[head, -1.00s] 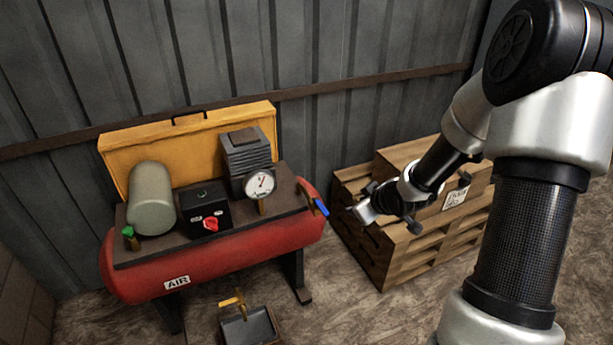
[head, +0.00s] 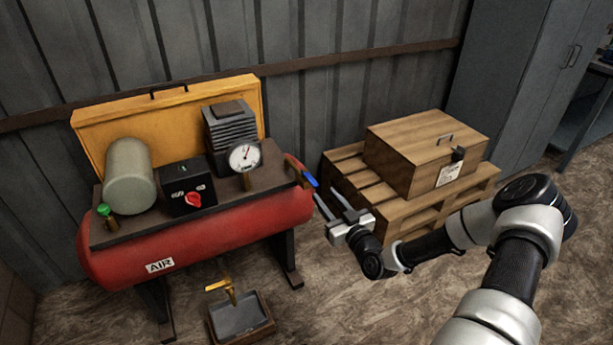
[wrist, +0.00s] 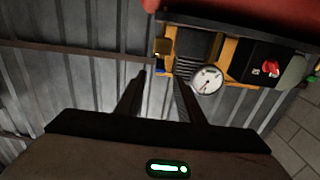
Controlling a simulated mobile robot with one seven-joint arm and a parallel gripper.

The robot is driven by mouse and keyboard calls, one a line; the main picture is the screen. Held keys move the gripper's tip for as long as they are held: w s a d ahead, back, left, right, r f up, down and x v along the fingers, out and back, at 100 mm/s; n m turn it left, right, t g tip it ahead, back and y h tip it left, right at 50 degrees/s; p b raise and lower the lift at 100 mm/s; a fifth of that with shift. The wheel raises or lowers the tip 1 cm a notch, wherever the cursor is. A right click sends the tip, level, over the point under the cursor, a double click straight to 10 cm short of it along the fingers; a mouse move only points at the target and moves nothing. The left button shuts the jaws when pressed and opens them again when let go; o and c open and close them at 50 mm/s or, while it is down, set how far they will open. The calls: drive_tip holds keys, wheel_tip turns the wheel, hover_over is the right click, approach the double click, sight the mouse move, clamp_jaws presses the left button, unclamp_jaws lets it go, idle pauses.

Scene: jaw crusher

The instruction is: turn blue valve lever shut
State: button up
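The blue valve lever (head: 311,181) sticks out from the right end of the red air tank (head: 190,238), on a brass fitting, and slants down to the right. My gripper (head: 326,191) is open, with its two fingers pointing up and left toward the lever. Its fingertips are just below and right of the lever's end, and nothing shows held in them. I cannot tell if they touch the lever. In the wrist view my gripper (wrist: 159,77) also shows a clear gap between its dark fingers. The lever is not clear there.
A pressure gauge (head: 244,156), a black box with a red knob (head: 194,200) and a green-topped valve (head: 104,212) sit on the compressor. A wooden crate (head: 408,160) on a pallet (head: 345,178) stands right, near my arm. A tray (head: 240,318) lies on the floor.

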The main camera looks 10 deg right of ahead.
sight(306, 173)
drive_tip(key=b+x, duration=0.1)
drive_tip(key=x, duration=1.2)
drive_tip(key=shift+w+a+f, duration=0.1)
drive_tip(key=shift+w, duration=0.15)
drive_tip(key=shift+c, duration=0.4)
clamp_jaws()
